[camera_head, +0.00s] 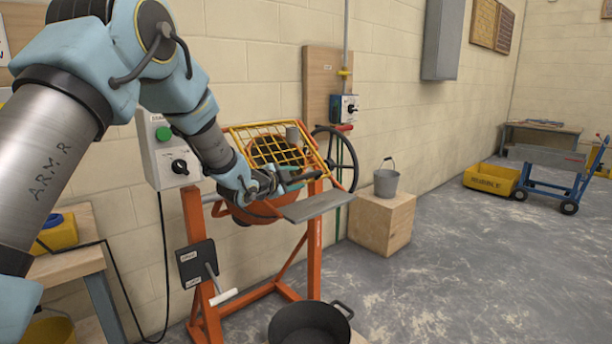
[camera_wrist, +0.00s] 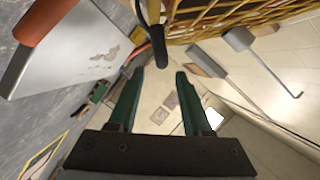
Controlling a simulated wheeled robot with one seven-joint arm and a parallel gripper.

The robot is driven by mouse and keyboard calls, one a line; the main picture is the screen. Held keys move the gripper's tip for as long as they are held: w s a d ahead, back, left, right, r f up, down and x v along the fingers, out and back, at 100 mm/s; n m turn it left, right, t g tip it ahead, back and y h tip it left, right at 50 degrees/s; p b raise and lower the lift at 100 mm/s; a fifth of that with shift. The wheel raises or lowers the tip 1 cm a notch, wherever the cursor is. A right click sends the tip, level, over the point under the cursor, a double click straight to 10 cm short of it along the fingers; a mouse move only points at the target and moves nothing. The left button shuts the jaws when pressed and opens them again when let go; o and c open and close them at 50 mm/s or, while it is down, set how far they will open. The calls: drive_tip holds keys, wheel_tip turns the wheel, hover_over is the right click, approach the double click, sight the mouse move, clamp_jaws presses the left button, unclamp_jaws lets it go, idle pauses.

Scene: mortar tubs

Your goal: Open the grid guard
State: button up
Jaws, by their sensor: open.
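The grid guard (camera_head: 278,147) is a yellow wire grid in a yellow frame, lying tilted over the dark mouth of the orange mixer drum (camera_head: 262,212). In the wrist view the grid (camera_wrist: 235,17) fills the upper right. A black bar with a yellow end (camera_wrist: 155,30), probably a handle on the guard, hangs at top centre just beyond my fingertips. My gripper (camera_head: 297,180) is at the guard's lower front edge, above the grey chute plate (camera_head: 318,204). In the wrist view its two green fingers (camera_wrist: 158,80) are apart with nothing clearly between them. Contact with the bar cannot be told.
A black handwheel (camera_head: 335,158) stands right of the guard. A control box (camera_head: 168,148) is on the wall at left. A black tub (camera_head: 310,322) sits below, and a grey bucket (camera_head: 386,180) stands on a wooden block (camera_head: 381,222).

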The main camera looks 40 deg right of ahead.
sight(302, 177)
drive_tip(key=p+x, duration=0.1)
drive_tip(key=x, duration=0.5)
drive_tip(key=shift+w+d, duration=0.1)
drive_tip(key=shift+w, duration=0.05)
clamp_jaws()
idle(1.3)
